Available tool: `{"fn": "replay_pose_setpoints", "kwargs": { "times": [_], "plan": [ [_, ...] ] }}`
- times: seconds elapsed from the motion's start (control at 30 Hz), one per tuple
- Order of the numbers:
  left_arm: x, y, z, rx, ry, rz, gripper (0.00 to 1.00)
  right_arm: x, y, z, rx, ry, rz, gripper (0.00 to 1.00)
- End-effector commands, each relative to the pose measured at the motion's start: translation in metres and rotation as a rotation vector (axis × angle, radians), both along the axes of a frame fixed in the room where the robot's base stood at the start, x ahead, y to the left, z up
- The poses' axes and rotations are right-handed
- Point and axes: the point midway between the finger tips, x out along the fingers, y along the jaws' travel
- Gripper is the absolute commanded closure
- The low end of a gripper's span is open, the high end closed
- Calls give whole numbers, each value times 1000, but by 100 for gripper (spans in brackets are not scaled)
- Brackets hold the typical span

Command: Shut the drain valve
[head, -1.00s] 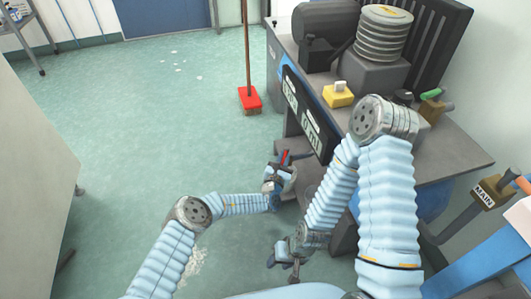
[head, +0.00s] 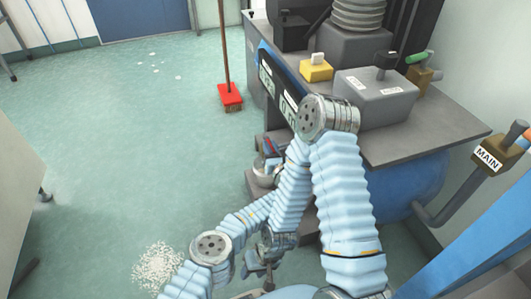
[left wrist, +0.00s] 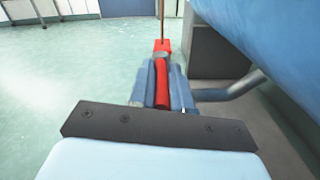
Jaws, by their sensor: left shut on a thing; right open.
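The drain valve's red lever (head: 271,147) shows low beside the bench's left side, below the blue tank (head: 400,188). My left gripper (head: 266,166) is at it. In the left wrist view, the blue-grey fingers (left wrist: 163,88) are shut on the red lever (left wrist: 163,80), which points away from the camera. A grey pipe (left wrist: 222,94) runs right from beside the fingers. The valve body is hidden, so I cannot tell how far it is turned. My right gripper (head: 262,272) is open and empty, low over the floor.
A red broom (head: 230,97) stands on the floor beyond the lever. The grey bench (head: 440,135) carries a yellow block (head: 316,69) and a labelled grey box (head: 376,95). A MAIN valve (head: 490,156) is at the right.

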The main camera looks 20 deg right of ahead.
Motion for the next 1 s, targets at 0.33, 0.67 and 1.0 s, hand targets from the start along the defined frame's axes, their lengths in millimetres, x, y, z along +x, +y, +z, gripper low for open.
{"fn": "replay_pose_setpoints", "kwargs": {
  "times": [0.33, 0.67, 1.0],
  "plan": [
    [1, 0, 2, -1, -2, 5, 100, 0, 0, -1, 0, -1, 0, 57],
    [1, -1, 2, -1, -2, 4, 57, 0, 0, -1, 0, -1, 0, 57],
    [1, 0, 2, -1, -1, 2, 57, 0, 0, 1, 0, -1, 0, 57]
  ]
}}
